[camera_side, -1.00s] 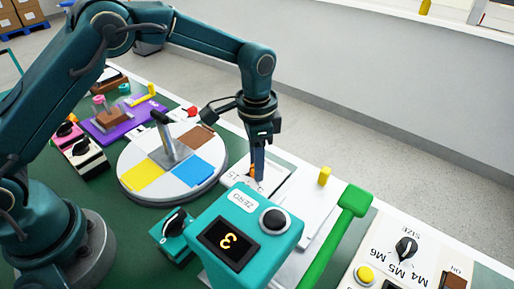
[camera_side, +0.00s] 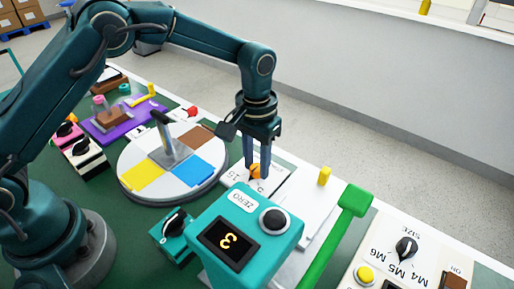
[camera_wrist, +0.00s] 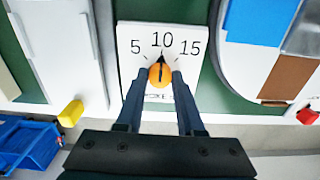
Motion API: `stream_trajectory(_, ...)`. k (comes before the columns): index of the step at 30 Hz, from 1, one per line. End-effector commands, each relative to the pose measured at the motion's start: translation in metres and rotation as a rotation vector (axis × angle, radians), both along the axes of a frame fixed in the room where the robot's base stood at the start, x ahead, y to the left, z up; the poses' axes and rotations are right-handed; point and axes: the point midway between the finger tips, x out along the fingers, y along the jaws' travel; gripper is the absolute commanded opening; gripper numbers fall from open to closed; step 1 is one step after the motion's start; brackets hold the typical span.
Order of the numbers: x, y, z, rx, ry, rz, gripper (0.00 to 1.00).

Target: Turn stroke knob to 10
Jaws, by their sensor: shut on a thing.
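The stroke knob (camera_wrist: 160,75) is a round orange knob with a black pointer line, on a white plate (camera_wrist: 132,34) marked 5, 10 and 15. In the wrist view its pointer aims straight up at the 10. My gripper (camera_wrist: 161,73) has one finger on each side of the knob and is shut on it. The plate's lower lettering is partly covered in the wrist view.
The teal box (camera_side: 268,215) with a display reading 3 stands in front of the knob. A round turntable (camera_side: 130,190) with coloured pads is on the left. A green lever (camera_side: 354,200) and a yellow peg (camera_side: 324,176) are on the right.

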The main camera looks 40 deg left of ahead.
Motion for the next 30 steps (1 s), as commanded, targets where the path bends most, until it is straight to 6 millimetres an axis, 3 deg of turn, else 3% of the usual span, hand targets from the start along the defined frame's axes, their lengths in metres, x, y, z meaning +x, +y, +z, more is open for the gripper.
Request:
stream_trajectory(16, 0.0004, -0.0001, 0.0017, -0.001, -0.002, 0.027, 0.00)
stream_trajectory(17, 0.0004, -0.0001, 0.0017, -0.001, -0.002, 0.027, 0.48)
stream_trajectory(18, 0.0004, -0.0001, 0.0017, -0.001, -0.002, 0.026, 0.63)
stream_trajectory(19, 0.0004, -0.0001, 0.0016, -0.001, -0.002, 0.026, 0.67)
stream_trajectory(30, 0.0007, -0.0002, 0.0064, -0.001, -0.003, 0.026, 0.67)
